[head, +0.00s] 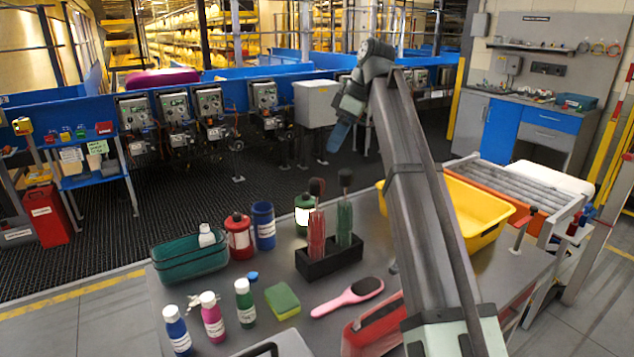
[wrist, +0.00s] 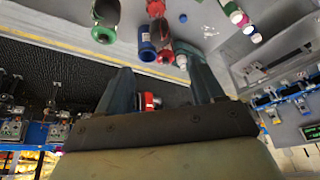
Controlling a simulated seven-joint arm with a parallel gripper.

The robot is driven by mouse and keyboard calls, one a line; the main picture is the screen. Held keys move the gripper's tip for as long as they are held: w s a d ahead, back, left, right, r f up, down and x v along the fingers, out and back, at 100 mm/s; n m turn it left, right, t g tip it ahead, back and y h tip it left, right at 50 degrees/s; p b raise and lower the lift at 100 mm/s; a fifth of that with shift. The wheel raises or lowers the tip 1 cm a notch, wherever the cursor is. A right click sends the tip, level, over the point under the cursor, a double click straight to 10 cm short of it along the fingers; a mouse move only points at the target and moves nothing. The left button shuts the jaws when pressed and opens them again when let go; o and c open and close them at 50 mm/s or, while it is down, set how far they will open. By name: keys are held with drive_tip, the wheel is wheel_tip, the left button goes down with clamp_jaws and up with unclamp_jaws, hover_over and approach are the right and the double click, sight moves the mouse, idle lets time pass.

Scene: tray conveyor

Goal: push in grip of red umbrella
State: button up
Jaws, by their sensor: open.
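The red umbrella (head: 317,236) stands folded and upright in a black stand (head: 328,264) on the table in the head view. Its dark grip (head: 317,188) sticks up at the top. A green folded umbrella (head: 344,222) stands beside it in the same stand. My gripper (head: 338,138) is high, beyond the table's far edge, and apart from the umbrellas. In the wrist view my gripper (wrist: 162,80) is open, with nothing held between its fingers. I cannot surely tell the red umbrella in the wrist view.
A dark green bottle (head: 303,214), a blue container (head: 263,226) and a red bottle (head: 239,236) stand left of the stand. A teal basket (head: 190,260) is farther left. A pink hairbrush (head: 348,297) lies in front. A yellow bin (head: 472,222) is right, behind my arm.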

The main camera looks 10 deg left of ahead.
sight(318, 179)
drive_tip(key=x, duration=1.3)
drive_tip(key=shift+f, duration=0.3)
drive_tip(key=shift+a, duration=0.1)
drive_tip(key=shift+c, duration=0.3)
clamp_jaws()
